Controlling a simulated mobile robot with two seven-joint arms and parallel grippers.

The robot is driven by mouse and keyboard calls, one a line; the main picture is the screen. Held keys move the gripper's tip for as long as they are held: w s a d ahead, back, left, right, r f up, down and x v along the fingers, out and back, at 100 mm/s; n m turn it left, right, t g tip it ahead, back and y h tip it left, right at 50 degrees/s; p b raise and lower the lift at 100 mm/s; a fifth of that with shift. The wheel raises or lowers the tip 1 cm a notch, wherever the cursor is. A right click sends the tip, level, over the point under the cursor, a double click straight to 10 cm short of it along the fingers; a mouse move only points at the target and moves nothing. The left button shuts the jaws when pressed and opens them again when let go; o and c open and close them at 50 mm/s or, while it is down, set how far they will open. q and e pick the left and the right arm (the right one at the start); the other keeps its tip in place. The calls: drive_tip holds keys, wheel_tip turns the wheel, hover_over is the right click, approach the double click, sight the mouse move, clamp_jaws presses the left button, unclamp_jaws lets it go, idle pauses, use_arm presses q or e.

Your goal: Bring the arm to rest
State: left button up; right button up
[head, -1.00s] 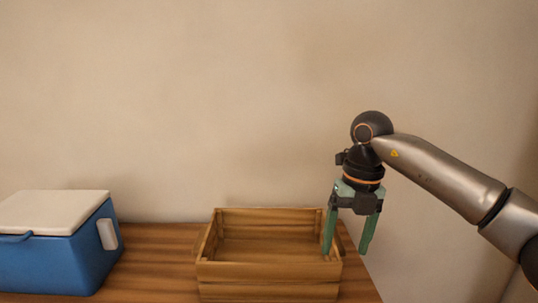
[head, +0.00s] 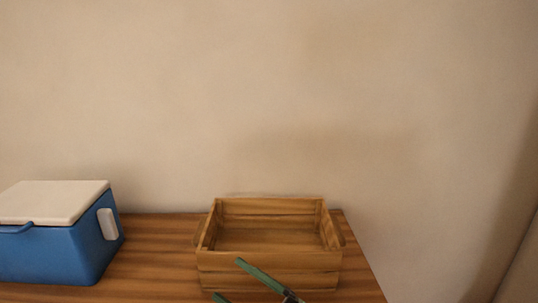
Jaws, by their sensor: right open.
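My right gripper (head: 236,280) shows only in part at the bottom edge of the head view. Its two green fingers stand apart, with nothing seen between them. They appear in front of the near side of the wooden crate (head: 270,281); whether they touch it I cannot tell. The rest of the right arm is below the picture. My left gripper is not in view.
The wooden crate stands on a wooden table (head: 160,250) and looks empty. A blue cooler (head: 85,250) with a white lid stands at the left. The table between them is clear. A plain wall is behind.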

drive_tip(key=s+d+f+m+t+h, duration=0.1)
drive_tip(key=s+d+f+m+h, duration=0.1)
drive_tip(key=d+f+m+h, duration=0.5)
drive_tip(key=s+d+f+m+t+h, duration=0.1)
drive_tip(key=s+d+f+m+h, duration=0.3)
drive_tip(key=f, duration=0.5)
drive_tip(key=s+d+f+m+t+h, duration=0.1)
drive_tip(key=d+f+m+h, duration=0.4)
drive_tip(key=f+m, duration=0.3)
drive_tip(key=s+d+f+m+g+h, duration=0.1)
drive_tip(key=s+d+f+g, duration=0.3)
drive_tip(key=s+f, duration=0.5)
use_arm(q)
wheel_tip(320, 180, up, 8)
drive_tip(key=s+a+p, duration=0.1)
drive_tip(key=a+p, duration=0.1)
drive_tip(key=p, duration=0.8)
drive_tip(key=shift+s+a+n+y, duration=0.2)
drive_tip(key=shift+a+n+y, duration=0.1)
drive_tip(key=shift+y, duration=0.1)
use_arm(e)
wheel_tip(320, 180, up, 10)
drive_tip(key=s+d+h, duration=0.1)
drive_tip(key=d, duration=0.1)
drive_tip(key=shift+s+f+m+t, duration=0.2)
drive_tip(key=shift+s+m+t, duration=0.1)
drive_tip(key=shift+s+t, duration=0.1)
